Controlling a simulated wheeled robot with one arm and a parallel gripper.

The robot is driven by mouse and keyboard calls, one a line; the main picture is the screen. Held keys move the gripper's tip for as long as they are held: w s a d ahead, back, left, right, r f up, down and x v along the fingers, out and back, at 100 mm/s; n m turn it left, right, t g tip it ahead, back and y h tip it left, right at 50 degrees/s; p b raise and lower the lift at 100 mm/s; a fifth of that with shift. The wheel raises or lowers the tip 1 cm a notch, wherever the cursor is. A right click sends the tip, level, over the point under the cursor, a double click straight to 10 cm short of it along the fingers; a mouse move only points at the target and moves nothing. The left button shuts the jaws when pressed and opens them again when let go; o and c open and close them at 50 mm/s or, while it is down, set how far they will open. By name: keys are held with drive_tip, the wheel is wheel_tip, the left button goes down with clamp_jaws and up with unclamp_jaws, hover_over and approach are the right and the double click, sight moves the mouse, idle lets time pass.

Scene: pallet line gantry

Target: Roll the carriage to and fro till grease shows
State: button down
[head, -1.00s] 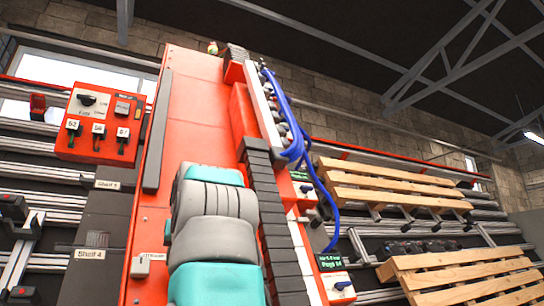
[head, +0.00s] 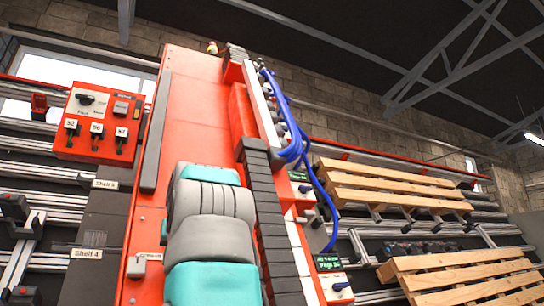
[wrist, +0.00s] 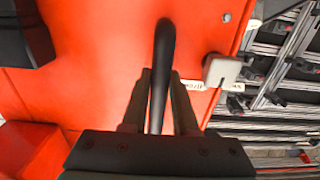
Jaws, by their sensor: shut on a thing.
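The carriage appears to be the tall red-orange body (head: 190,110) in the middle of the head view; its exact outline is unclear. In the wrist view its red-orange face (wrist: 95,70) fills the left and centre. A black bar-like handle (wrist: 163,45) stands against it. My gripper (wrist: 160,82) is shut on this handle, one finger on each side. In the head view my teal and grey arm hides the gripper and handle. I cannot make out grease in either view.
A red switch box (head: 100,125) with labelled levers hangs at left. A black segmented cable chain (head: 268,215) and blue hoses (head: 292,145) run along the right of the red body. Wooden pallets (head: 395,185) rest on rails at right. A grey-white block (wrist: 222,70) sits beside the handle.

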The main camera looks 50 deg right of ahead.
drive_tip(key=shift+s+d, duration=0.2)
drive_tip(key=shift+d, duration=0.3)
drive_tip(key=shift+a, duration=0.1)
drive_tip(key=shift+w+a, duration=0.4)
drive_tip(key=shift+a, duration=0.35)
drive_tip(key=shift+w+a, duration=0.1)
drive_tip(key=shift+a, duration=0.1)
drive_tip(key=shift+s+d, duration=0.3)
drive_tip(key=shift+d, duration=0.4)
drive_tip(key=shift+s+d, duration=0.25)
drive_tip(key=shift+d, duration=0.15)
drive_tip(key=shift+s+d, duration=0.2)
drive_tip(key=shift+d, duration=0.2)
idle(1.0)
